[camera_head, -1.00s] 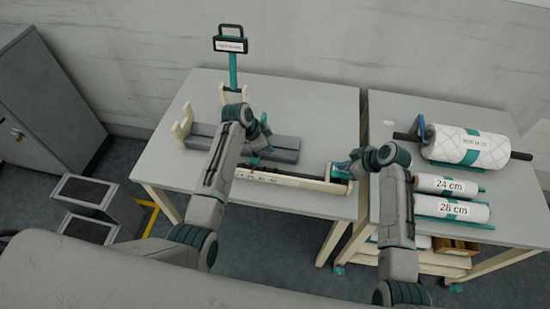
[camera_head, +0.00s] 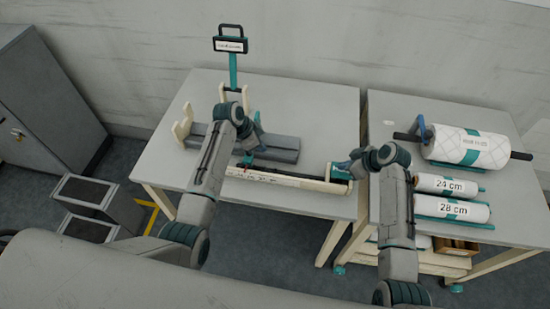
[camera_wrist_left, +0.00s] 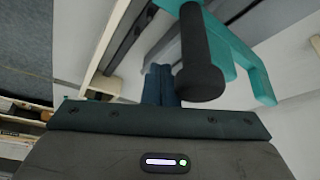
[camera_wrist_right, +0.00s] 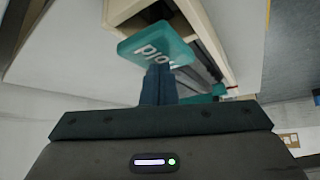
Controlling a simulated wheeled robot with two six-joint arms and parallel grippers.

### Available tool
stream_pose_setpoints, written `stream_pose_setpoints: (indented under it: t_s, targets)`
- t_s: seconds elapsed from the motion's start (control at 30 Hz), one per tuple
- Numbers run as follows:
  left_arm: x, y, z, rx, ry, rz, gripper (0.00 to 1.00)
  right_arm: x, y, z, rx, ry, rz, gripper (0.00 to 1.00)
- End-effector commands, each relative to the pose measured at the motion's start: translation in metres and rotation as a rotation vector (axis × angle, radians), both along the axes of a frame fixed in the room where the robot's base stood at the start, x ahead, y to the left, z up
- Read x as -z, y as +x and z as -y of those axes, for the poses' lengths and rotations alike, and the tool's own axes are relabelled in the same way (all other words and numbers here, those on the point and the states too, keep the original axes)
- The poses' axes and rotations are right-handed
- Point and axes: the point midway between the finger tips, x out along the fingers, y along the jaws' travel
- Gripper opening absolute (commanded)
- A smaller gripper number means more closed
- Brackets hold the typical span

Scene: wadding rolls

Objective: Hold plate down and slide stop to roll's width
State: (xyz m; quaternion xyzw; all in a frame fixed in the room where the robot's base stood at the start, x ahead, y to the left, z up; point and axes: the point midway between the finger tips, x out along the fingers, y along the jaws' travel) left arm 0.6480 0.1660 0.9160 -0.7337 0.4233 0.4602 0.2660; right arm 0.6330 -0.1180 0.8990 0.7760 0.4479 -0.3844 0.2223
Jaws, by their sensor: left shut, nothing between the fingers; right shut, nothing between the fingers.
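A cream-ended rail (camera_head: 285,179) with a printed scale lies along the table's front. The teal stop (camera_head: 247,159) is on its left part; in the left wrist view the stop (camera_wrist_left: 245,65) carries a dark round handle (camera_wrist_left: 201,65). My left gripper (camera_head: 247,151) is shut and empty beside this handle; I cannot tell if they touch. The teal plate (camera_wrist_right: 155,47), lettered "Hold", is at the rail's right end. My right gripper (camera_head: 345,166) is shut and empty, its fingertips (camera_wrist_right: 157,82) at the plate, seemingly against it. White rolls marked 24 cm (camera_head: 446,185) and 28 cm (camera_head: 452,208) lie on the right table.
A large white roll (camera_head: 468,147) on a dark bar lies behind the smaller rolls. A grey trough (camera_head: 275,146) with cream supports stands behind the rail. A sign on a teal post (camera_head: 232,64) stands at the back. The left table's back right is clear.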

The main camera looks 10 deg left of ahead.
Motion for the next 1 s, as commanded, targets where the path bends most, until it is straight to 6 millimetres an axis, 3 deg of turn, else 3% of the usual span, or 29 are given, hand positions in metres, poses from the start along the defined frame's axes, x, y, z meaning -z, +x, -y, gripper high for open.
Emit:
stream_pose_setpoints:
  t_s: [0.73, 1.0]
  targets:
    - [0.000, 0.000, -0.019, 0.000, 0.001, -0.001, 0.00, 0.003, -0.002, 0.000, 0.000, -0.003, -0.006, 0.00]
    - [0.000, 0.000, -0.013, 0.000, -0.001, 0.000, 0.00, 0.003, -0.002, 0.000, -0.001, -0.001, -0.006, 0.00]
